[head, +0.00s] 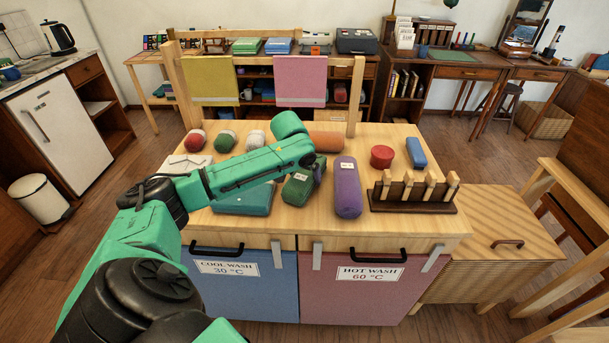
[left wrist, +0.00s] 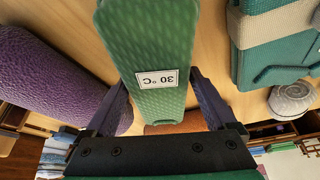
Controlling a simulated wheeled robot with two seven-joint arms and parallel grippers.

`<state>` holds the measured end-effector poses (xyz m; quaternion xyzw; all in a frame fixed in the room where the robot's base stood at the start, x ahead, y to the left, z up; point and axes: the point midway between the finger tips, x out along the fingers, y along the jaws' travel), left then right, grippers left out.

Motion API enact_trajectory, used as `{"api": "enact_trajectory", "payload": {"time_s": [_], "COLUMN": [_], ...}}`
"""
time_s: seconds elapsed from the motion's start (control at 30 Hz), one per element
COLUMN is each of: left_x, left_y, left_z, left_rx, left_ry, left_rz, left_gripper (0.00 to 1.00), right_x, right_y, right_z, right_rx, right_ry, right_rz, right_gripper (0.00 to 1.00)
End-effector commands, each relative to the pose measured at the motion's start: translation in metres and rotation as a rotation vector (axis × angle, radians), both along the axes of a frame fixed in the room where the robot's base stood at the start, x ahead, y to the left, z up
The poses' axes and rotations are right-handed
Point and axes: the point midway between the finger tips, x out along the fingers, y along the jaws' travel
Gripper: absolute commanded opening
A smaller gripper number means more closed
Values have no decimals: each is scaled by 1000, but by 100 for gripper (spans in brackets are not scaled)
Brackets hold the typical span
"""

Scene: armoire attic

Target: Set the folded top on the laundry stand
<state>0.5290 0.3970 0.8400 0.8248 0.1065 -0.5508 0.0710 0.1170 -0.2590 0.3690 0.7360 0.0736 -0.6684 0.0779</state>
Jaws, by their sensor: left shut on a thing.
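A green folded top (head: 296,192) with a white tag is at the front middle of the wooden laundry stand (head: 395,228). In the left wrist view the green top (left wrist: 150,45) fills the space between the fingers, its tag reading 30 °C. My left gripper (head: 319,170) is shut on it from above; the fingers (left wrist: 160,110) lie on either side. I cannot tell whether the top touches the stand's surface. A purple roll (head: 347,190) lies just right of it and a teal folded piece (head: 243,198) lies to its left. My right gripper is not in view.
Several rolled pieces line the back. Yellow (head: 211,82) and pink (head: 300,80) towels hang behind. Blue (head: 248,285) and pink (head: 355,292) wash bins are below the front edge.

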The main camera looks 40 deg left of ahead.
Motion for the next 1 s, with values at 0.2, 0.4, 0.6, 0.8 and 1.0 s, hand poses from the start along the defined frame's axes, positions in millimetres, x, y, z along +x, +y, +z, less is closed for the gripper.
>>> {"api": "enact_trajectory", "payload": {"time_s": [0.2,0.4,0.6,0.8,1.0], "left_x": [0,-3,-21,-38,-44], "left_y": [0,-1,-5,-10,-12], "left_z": [0,9,55,99,112], "left_rx": [0,0,3,1,-1], "left_ry": [0,0,-2,-1,1], "left_rz": [0,0,0,1,1], "left_gripper": [100,100,100,100,100], "right_x": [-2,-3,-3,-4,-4], "right_y": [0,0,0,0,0], "right_z": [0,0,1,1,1], "right_rx": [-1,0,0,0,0], "right_ry": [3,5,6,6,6], "right_rz": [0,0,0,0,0], "right_gripper": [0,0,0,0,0]}}
